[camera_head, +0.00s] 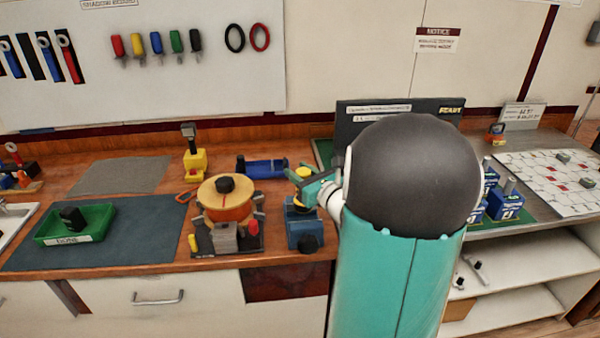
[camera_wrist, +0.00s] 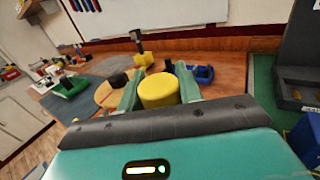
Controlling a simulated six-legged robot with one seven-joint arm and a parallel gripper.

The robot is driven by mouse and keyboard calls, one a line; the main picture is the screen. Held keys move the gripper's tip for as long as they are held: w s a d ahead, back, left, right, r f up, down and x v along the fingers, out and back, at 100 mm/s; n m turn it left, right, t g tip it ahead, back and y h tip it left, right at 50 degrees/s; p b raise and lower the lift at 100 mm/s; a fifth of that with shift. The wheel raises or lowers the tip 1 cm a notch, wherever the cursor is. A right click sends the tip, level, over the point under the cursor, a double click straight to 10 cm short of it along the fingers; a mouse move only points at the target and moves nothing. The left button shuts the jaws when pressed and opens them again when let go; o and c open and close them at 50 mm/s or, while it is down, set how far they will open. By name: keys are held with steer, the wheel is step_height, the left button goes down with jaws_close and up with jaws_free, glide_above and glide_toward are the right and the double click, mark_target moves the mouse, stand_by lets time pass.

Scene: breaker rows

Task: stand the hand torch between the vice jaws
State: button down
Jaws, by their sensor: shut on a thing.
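The hand torch shows a round yellow end (camera_wrist: 158,91) between my fingers in the wrist view. Its yellow end also shows in the head view (camera_head: 304,173), with a darker band lower down. My gripper (camera_head: 307,187) is shut on the torch, which looks upright. The blue vice (camera_head: 301,230), with a black knob at its front, is on the bench directly below the torch. The torch's lower end is at or just above the top of the vice. I cannot tell whether it is between the jaws. The jaws are largely hidden by the torch and my gripper.
A round wooden-topped fixture (camera_head: 226,208) stands close left of the vice. Behind are a yellow stand (camera_head: 194,163) holding an upright tool and a blue holder (camera_head: 262,168). A green tray (camera_head: 50,238) with a black object is at far left. Blue blocks (camera_head: 503,203) stand right of my arm.

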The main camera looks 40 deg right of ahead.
steer(key=shift+f, duration=3.3)
stand_by(0.7)
steer(key=c, duration=0.9)
jaws_free()
steer(key=shift+o, duration=0.2)
steer(key=s, duration=1.3)
steer(key=shift+s+a, duration=0.4)
steer(key=shift+a, duration=0.05)
